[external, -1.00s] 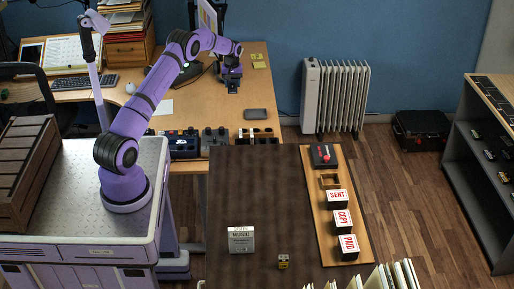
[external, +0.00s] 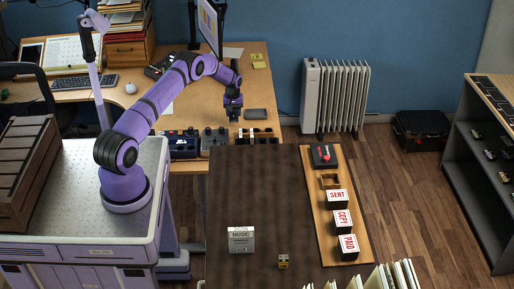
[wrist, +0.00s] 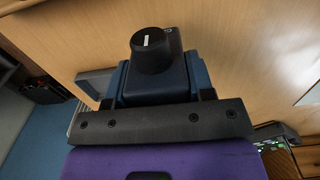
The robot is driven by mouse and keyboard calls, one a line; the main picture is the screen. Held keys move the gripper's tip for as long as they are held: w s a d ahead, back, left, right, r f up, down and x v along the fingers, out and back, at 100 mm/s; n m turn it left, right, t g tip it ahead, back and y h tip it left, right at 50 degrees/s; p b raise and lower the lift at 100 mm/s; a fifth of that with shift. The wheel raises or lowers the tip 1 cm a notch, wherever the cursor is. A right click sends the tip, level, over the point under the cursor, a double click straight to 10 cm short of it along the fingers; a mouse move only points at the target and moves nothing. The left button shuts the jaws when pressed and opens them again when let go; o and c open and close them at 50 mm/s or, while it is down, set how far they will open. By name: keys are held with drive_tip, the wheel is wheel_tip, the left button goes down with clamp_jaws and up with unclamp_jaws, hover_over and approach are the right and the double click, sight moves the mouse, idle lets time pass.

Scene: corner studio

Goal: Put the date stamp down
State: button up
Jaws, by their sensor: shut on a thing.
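My gripper (external: 234,114) is near the front edge of the wooden desk, pointing down. In the wrist view my gripper (wrist: 160,103) is shut on a dark blue block with a round black knob on top (wrist: 153,52), which I take to be the date stamp. The knob has a white mark. Its underside is hidden, and it is too small in the external view to see clearly. I cannot tell its height above the desk.
The desk (external: 185,106) has a grey pad (external: 256,114) right of my gripper and dark devices (external: 213,140) along its front edge. The brown table (external: 265,195) has a clear middle. A wooden rack (external: 352,215) holds stamps and has an empty slot (external: 330,181).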

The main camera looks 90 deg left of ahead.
drive_tip(key=shift+f, duration=1.6)
drive_tip(key=shift+f, duration=0.1)
drive_tip(key=o, duration=1)
wheel_tip(320, 180, up, 12)
